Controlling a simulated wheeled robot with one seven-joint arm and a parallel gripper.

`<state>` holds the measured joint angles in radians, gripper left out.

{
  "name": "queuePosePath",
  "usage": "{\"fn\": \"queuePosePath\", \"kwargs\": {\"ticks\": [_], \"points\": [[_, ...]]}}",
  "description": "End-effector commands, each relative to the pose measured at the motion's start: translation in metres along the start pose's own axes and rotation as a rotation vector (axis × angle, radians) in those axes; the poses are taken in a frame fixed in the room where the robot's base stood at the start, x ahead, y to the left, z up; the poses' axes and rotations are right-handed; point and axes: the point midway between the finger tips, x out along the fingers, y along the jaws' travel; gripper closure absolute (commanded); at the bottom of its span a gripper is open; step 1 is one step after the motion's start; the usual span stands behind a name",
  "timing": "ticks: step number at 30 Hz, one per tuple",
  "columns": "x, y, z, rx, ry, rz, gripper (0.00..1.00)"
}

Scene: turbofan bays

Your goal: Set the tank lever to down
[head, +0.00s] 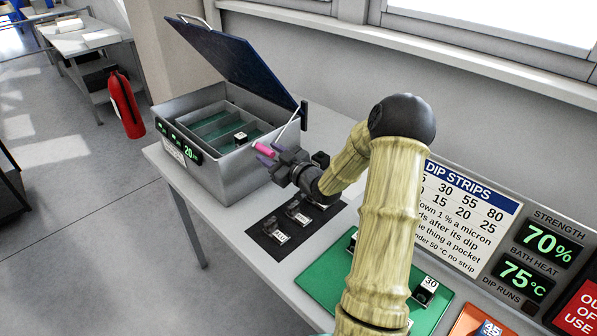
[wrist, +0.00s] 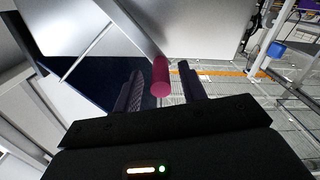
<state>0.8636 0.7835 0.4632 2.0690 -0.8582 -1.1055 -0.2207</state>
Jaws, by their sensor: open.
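The tank (head: 240,175) is an open grey metal box on the bench, with its dark blue lid (head: 235,65) raised. The tank lever's pink grip (head: 264,150) shows at the tank's right side, by my gripper (head: 270,158). In the wrist view the pink grip (wrist: 160,78) lies between the two fingers of my open gripper (wrist: 160,84), with gaps on both sides. My wrist hides the lever's mount in the head view.
A small block (head: 240,138) sits inside the tank. Several numbered pieces stand on a black mat (head: 272,246) in front of my gripper. A green mat (head: 322,278) lies to the right. A DIP STRIPS sign (head: 470,215) and displays line the back.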

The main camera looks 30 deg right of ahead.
Motion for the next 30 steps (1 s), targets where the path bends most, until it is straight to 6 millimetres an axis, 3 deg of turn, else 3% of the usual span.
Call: {"fn": "queuePosePath", "kwargs": {"ticks": [21,30], "points": [[-0.139,0.001,0.001,0.0,-0.002,0.002,0.59],[-0.154,0.0,0.0,0.001,0.0,-0.001,0.59]]}}
